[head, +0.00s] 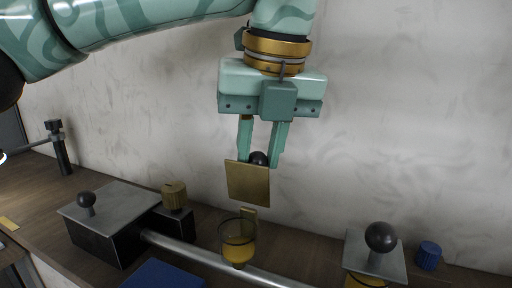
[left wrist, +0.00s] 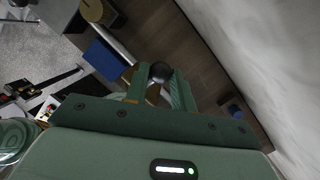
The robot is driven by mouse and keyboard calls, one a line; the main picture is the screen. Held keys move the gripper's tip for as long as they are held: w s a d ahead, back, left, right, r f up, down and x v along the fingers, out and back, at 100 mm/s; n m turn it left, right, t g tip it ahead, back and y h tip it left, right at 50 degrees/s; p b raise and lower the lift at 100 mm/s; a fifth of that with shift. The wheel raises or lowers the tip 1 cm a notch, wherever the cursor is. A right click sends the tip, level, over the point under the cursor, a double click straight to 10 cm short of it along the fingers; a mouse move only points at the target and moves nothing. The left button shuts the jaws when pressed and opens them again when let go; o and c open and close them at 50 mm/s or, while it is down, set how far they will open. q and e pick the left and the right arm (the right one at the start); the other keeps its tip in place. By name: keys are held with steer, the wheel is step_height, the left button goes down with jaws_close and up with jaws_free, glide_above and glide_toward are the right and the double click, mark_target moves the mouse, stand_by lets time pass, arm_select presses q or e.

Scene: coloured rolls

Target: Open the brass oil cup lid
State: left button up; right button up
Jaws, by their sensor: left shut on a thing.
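The brass lid (head: 248,184) is a square plate, tilted steeply with its face toward the head camera. It is above the oil cup (head: 238,243), a clear round cup with yellow oil. The cup's mouth is uncovered. A small brass tab (head: 249,214) stands at the cup's back rim; I cannot tell whether the lid touches it. My left gripper (head: 262,160) points down and is shut on the lid's black ball knob (head: 259,158). The knob also shows between the fingers in the left wrist view (left wrist: 160,71). My right gripper is not in view.
A grey metal rod (head: 205,256) runs past the cup. Left are a black box with a grey plate lid (head: 118,212) and a ridged brass knob (head: 174,194). Right are another knobbed plate (head: 362,262) and a blue cap (head: 428,256). A pale wall (head: 420,110) stands behind.

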arm_select(q)
steer(key=shift+w+d+f+g, duration=0.2)
steer(key=shift+w+g, duration=0.3)
steer(key=shift+g, duration=0.3)
steer(key=shift+a, duration=0.1)
steer(key=shift+s+a+r+t, duration=0.1)
steer(key=shift+s+r+t, duration=0.05)
steer(key=shift+s+t, duration=0.35)
steer(key=shift+s+a+r+t, duration=0.1)
steer(key=shift+s+t, duration=0.15)
steer(key=shift+t, duration=0.35)
steer(key=o, duration=1)
steer(key=v, duration=1.6)
steer(key=shift+a+r, duration=0.15)
steer(key=shift+a, duration=0.05)
